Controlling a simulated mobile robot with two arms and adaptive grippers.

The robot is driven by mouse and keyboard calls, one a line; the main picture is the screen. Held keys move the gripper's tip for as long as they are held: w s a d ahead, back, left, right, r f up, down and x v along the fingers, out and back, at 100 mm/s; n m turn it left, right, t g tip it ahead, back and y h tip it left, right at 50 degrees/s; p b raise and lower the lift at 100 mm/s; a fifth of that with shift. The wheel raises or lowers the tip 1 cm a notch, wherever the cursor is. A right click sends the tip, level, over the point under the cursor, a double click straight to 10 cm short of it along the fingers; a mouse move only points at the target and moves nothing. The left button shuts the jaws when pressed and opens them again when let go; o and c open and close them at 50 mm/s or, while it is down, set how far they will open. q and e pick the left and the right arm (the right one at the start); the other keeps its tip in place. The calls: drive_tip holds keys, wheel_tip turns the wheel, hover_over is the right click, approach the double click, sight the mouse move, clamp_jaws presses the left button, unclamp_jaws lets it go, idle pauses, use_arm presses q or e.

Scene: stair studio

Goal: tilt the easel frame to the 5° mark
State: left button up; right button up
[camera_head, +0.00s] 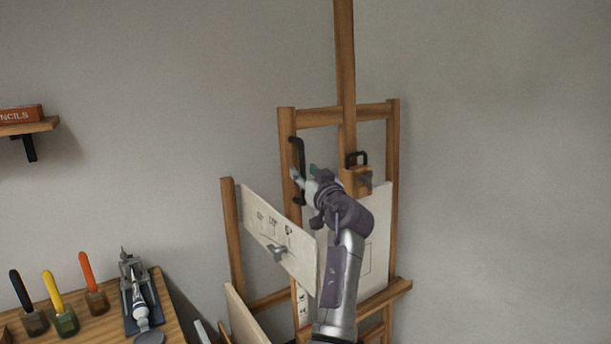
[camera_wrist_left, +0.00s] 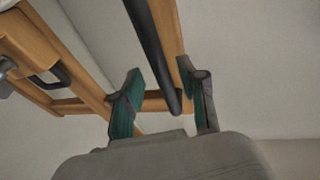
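The wooden easel frame (camera_head: 286,125) stands against the wall, with a black bar handle (camera_head: 300,150) on its left upright. A pale marked plate (camera_head: 300,262) with a grey wing knob (camera_head: 277,252) is at its left side; its marks are too small to read. My left gripper (camera_head: 303,172) is at the handle's lower half. In the left wrist view, the green-padded fingers of the gripper (camera_wrist_left: 160,85) are open, one on each side of the handle (camera_wrist_left: 158,45). Gaps show between pads and bar. My right gripper is not in view.
A second black handle (camera_head: 357,158) and a clamp block (camera_head: 356,182) are on the easel's mast. A white board (camera_head: 378,240) rests on the ledge. At lower left, a wooden table (camera_head: 167,318) holds several tools. A shelf (camera_head: 30,127) hangs on the left wall.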

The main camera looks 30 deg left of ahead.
use_arm(q)
drive_tip(key=v, duration=0.7)
drive_tip(key=shift+d, duration=0.25)
drive_tip(key=shift+s, duration=0.1)
